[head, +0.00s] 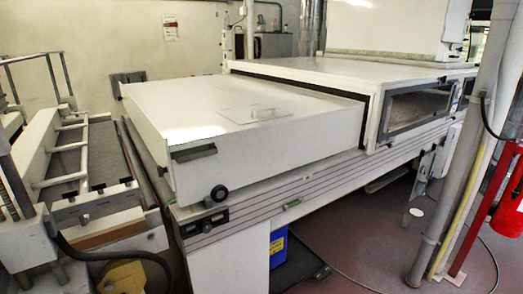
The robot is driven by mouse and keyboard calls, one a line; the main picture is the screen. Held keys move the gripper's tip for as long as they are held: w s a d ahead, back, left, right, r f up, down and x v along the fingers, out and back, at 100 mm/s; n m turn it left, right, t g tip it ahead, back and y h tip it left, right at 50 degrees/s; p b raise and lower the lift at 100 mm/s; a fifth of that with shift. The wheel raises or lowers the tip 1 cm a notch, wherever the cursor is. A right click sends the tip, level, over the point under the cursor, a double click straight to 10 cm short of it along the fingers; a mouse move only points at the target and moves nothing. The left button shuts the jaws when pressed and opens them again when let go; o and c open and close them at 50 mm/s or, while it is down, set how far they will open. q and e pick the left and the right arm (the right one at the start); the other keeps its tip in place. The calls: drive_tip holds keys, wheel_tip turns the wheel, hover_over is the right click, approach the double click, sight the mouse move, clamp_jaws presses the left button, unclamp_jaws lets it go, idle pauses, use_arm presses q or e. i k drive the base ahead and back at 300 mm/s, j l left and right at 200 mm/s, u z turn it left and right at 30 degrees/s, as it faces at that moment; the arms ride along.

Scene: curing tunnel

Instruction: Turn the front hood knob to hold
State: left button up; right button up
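A round black knob (218,193) sits at the lower front corner of the long white hood (270,160), low on its side. The knob is small in the head view, and I cannot read any mark or pointer on it. A black bar handle (194,153) is on the hood's front end, up and left of the knob. A dark strip with small controls (205,223) is on the machine body just below the knob. Neither of my grippers shows in the head view.
A white tunnel housing (330,75) with a side window (418,106) stands behind the hood. A metal-railed conveyor (75,165) is at the left. A blue box (278,247) is under the machine. A grey pole (465,150) and a red cylinder (508,205) stand right. Reddish floor (365,235) lies open before the machine.

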sight(161, 171)
drive_tip(key=i+u, duration=0.1)
drive_tip(key=u, duration=0.65)
drive_tip(key=i+l+u, duration=0.2)
drive_tip(key=l+u, duration=0.25)
drive_tip(key=i+l+u, duration=0.2)
drive_tip(key=l, duration=0.15)
drive_tip(key=i+l, duration=0.1)
drive_tip(key=l, duration=0.35)
drive_tip(key=i+l+u, duration=0.1)
drive_tip(key=l, duration=0.35)
